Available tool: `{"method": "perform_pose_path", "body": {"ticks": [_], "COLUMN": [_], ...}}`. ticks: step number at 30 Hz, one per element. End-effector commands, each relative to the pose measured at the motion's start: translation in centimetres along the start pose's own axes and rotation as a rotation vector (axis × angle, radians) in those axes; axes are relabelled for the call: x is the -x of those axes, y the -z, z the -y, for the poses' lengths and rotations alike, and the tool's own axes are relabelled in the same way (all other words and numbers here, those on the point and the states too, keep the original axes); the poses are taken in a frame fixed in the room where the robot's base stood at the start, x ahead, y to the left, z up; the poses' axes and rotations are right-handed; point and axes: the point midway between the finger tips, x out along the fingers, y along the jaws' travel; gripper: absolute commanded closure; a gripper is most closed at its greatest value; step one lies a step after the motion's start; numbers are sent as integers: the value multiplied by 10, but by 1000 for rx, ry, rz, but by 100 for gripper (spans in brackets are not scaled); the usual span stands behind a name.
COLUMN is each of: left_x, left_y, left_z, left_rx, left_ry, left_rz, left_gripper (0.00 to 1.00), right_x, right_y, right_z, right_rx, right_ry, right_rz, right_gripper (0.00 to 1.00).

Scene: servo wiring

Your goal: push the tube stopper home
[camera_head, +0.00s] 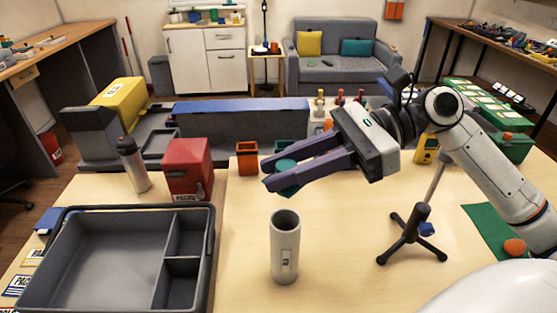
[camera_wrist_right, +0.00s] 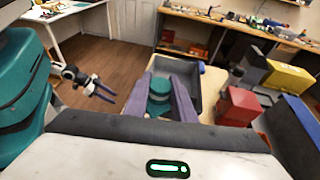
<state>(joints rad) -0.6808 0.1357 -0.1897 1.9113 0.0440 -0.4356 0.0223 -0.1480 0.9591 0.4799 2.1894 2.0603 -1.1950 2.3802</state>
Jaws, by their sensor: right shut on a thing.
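The tube (camera_head: 285,250) is a light grey upright cylinder with an open, dark top, standing on the table in the head view. My right gripper (camera_head: 273,174) is shut on a teal stopper (camera_head: 286,163), above and apart from the tube's mouth. In the right wrist view the stopper (camera_wrist_right: 158,98) sits between the purple fingers near their tips. My left gripper (camera_wrist_right: 114,96) shows in the right wrist view with its fingers apart and empty, away from the tube; it is not in the head view.
A grey divided tray (camera_head: 95,262) fills the table's left front. A red box (camera_head: 187,168), a bottle (camera_head: 133,165) and an orange cup (camera_head: 247,159) stand behind. A black tripod stand (camera_head: 411,240) is right of the tube. The table around the tube is clear.

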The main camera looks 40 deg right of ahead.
Motion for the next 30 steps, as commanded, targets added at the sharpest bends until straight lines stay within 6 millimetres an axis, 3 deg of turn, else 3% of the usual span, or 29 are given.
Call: {"method": "perform_pose_path", "body": {"ticks": [6, 21, 30], "left_x": [2, 0, -1], "left_y": [-10, -3, 0], "left_z": [-2, -1, 0], "left_rx": [3, 1, 0], "left_ry": [-2, -1, -1], "left_rz": [19, 7, 1], "left_gripper": [58, 58, 58], "right_x": [-1, -14, -19], "right_y": [2, 43, 56], "right_z": [0, 0, 0], "right_rx": [-2, -4, -2], "right_ry": [-1, 1, 0], "right_rz": [4, 4, 4], "right_gripper": [98, 98, 98]}}
